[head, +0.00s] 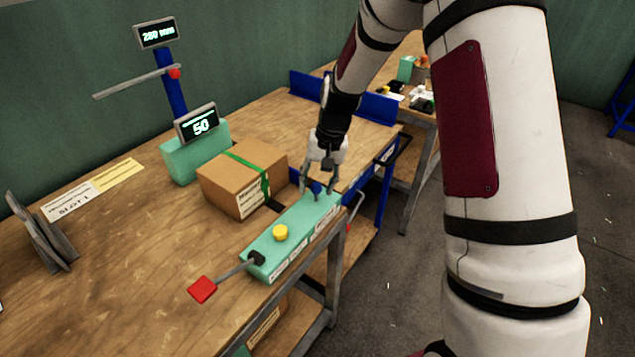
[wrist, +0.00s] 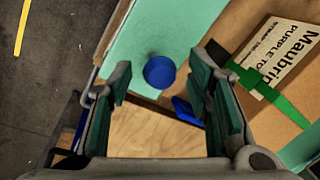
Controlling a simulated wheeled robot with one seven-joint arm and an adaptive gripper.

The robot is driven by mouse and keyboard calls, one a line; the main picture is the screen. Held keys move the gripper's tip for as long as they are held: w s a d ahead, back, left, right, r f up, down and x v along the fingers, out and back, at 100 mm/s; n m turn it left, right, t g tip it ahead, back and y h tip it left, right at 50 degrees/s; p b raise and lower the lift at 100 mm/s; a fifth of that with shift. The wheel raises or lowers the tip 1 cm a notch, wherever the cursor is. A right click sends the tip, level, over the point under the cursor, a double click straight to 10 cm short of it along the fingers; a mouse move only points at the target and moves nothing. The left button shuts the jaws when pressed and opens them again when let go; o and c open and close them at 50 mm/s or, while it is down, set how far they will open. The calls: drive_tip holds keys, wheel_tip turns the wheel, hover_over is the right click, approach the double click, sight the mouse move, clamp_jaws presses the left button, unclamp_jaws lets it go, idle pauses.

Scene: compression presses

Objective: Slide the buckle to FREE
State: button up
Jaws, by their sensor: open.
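A long teal panel (head: 262,243) lies along the table's front edge. A round blue knob (head: 316,187) sits at its far end and also shows in the wrist view (wrist: 159,72). I take it as the possible buckle, but I cannot read any FREE mark. My gripper (head: 319,188) is open, pointing down at the far end of the panel. In the wrist view its two fingers (wrist: 160,88) are apart, on either side of the knob's line, and hold nothing. A cardboard box (head: 228,188) with a green strap (head: 250,168) stands behind the panel.
A yellow button (head: 281,233) and a lever with a red handle (head: 202,290) are on the near part of the panel. A teal unit (head: 183,160) with a display reading 50 stands behind the box. A grey stand (head: 45,235) is at left. The table's left front is clear.

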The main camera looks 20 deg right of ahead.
sight(304, 213)
clamp_jaws()
drive_tip(key=s+a, duration=0.1)
drive_tip(key=a, duration=0.1)
drive_tip(key=s+a+p, duration=0.1)
drive_tip(key=shift+s+a+r, duration=0.15)
drive_tip(key=shift+s+a, duration=0.45)
drive_tip(key=shift+a, duration=0.15)
unclamp_jaws()
